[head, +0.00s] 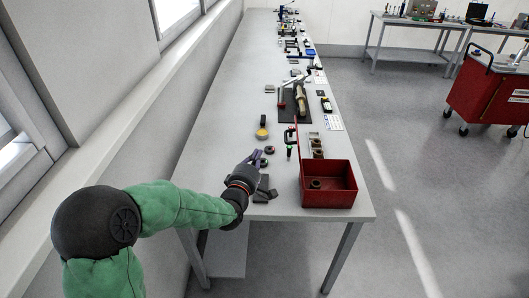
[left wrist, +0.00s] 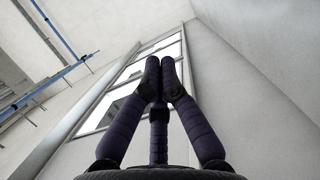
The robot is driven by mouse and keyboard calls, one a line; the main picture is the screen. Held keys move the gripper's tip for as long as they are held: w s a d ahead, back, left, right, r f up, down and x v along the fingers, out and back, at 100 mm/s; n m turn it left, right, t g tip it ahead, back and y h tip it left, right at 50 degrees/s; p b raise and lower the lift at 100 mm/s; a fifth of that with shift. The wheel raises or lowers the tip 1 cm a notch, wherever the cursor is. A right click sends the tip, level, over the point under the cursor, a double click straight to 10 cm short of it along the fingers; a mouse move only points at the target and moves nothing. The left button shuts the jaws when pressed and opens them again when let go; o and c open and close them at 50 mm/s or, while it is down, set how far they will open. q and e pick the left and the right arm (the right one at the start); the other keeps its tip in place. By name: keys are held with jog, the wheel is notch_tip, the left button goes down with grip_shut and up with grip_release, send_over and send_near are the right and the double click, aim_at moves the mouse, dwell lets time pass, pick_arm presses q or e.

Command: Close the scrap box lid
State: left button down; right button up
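The red scrap box (head: 342,198) stands at the near right end of the long table, with its top open and a small dark round part inside. A thin red upright panel (head: 297,142) at its left side looks like the lid, raised and seen nearly edge-on. My left gripper (head: 256,155) is over the table, left of the box and apart from it. In the left wrist view its fingers (left wrist: 160,75) come together at the tips with nothing between them; window and wall lie behind. My right gripper is not in view.
Dark blocks (head: 264,190) lie below my left gripper, between it and the box. More tools line the table farther back. A red cart (head: 490,92) stands at right.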

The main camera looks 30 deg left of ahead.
pick_arm(q)
jog(key=w+d, duration=0.1)
jog(key=w, duration=0.8)
jog(key=shift+w, duration=0.4)
jog(key=shift+d, duration=0.2)
